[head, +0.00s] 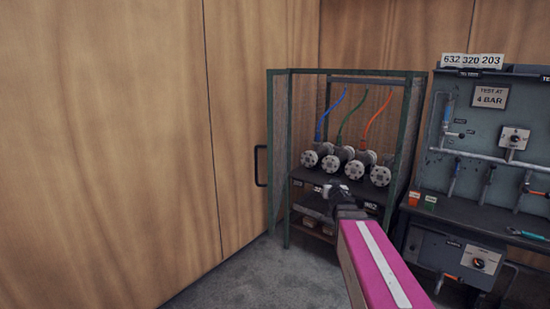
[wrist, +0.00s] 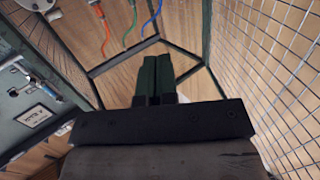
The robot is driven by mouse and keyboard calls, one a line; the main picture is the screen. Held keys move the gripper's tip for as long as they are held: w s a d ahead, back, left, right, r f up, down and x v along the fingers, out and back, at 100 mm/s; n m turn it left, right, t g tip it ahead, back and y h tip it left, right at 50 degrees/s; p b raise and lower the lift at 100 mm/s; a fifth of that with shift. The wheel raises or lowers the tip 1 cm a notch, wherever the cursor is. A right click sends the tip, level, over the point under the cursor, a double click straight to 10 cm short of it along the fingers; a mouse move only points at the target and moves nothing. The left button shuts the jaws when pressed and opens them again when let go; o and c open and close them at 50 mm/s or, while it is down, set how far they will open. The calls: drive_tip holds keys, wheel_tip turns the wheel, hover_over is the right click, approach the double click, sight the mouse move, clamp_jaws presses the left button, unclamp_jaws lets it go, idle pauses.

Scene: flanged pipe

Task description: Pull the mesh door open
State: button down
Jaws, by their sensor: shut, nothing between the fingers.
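The mesh door (head: 279,150) is a green-framed wire panel at the left of the green cabinet (head: 406,140). It stands swung outward, seen nearly edge-on, and the cabinet front is open. Its black handle (head: 260,166) is on the left side, near the wood wall. My gripper (head: 328,187) is in front of the cabinet opening, to the right of the door and apart from the handle. In the wrist view the dark fingers (wrist: 157,62) are together and empty. Wire mesh (wrist: 283,70) fills the right of that view; I cannot tell whether all of it is the door.
Several flanged pipes (head: 342,158) sit on the cabinet shelf below blue, green and orange hoses (head: 378,110). A grey test bench (head: 480,120) stands close on the right. A wood wall (head: 120,130) is on the left. Grey floor (head: 235,275) is clear at the front left.

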drive_tip(key=a+r+n+y, duration=0.7)
drive_tip(key=r+n+y, duration=0.2)
drive_tip(key=r+y, duration=0.45)
drive_tip(key=s+a+r+n+g+y, duration=0.1)
drive_tip(key=s+a+n+g+y, duration=0.2)
drive_tip(key=g, duration=0.4)
drive_tip(key=s+a+n+g+y, duration=0.1)
drive_tip(key=s+n+g+y, duration=0.15)
drive_tip(key=n+g, duration=0.35)
drive_tip(key=w+a+m, duration=0.1)
drive_tip(key=a, duration=1.2)
drive_tip(key=shift+w+a+g+h, duration=0.2)
drive_tip(key=shift+w+g+h, duration=0.1)
drive_tip(key=shift+g, duration=0.1)
drive_tip(key=shift+r, duration=0.1)
